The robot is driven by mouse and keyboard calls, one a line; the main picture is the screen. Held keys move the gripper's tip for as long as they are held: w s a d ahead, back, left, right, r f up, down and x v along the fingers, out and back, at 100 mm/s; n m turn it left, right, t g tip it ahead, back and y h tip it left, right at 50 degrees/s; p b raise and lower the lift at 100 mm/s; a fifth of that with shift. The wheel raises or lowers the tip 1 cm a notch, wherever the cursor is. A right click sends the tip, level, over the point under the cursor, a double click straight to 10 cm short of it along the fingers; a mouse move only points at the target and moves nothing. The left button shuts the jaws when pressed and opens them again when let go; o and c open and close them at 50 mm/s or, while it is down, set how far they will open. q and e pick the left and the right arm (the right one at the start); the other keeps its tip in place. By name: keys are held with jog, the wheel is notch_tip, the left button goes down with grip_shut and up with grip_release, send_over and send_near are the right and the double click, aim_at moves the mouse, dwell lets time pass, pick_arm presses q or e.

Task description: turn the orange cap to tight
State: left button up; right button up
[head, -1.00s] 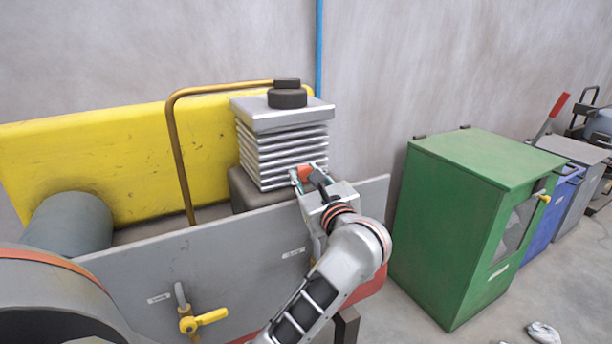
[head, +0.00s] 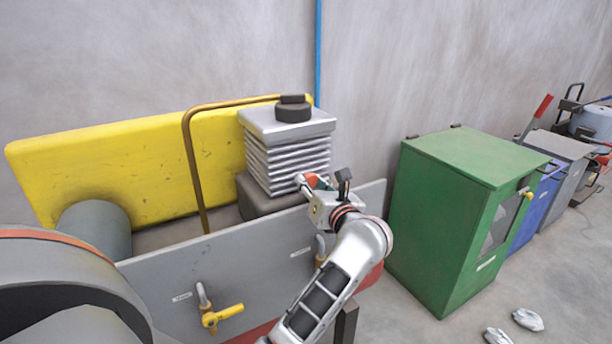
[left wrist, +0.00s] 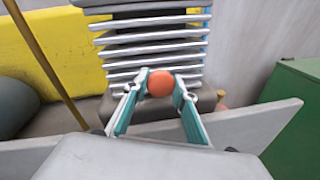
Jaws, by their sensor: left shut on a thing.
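The orange cap (head: 312,180) is small and round, in front of the silver ribbed block. It also shows in the left wrist view (left wrist: 160,84), between the fingertips. My left gripper (head: 309,183) is shut on it, one finger on each side; in the left wrist view its teal-lined fingers (left wrist: 161,86) meet the cap's edges. What lies behind the cap is hidden, and I cannot tell how tight it sits. My right gripper is not in view.
The silver ribbed block (head: 286,160) stands behind a grey panel (head: 240,262) with yellow-handled valves (head: 222,315). A brown bent pipe (head: 190,165) rises to its left. A green cabinet (head: 455,230) stands right, with open floor between.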

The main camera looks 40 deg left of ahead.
pick_arm(q)
jog(key=shift+m+p, duration=0.7)
jog(key=o, duration=1.1)
jog(key=shift+v, duration=3.8)
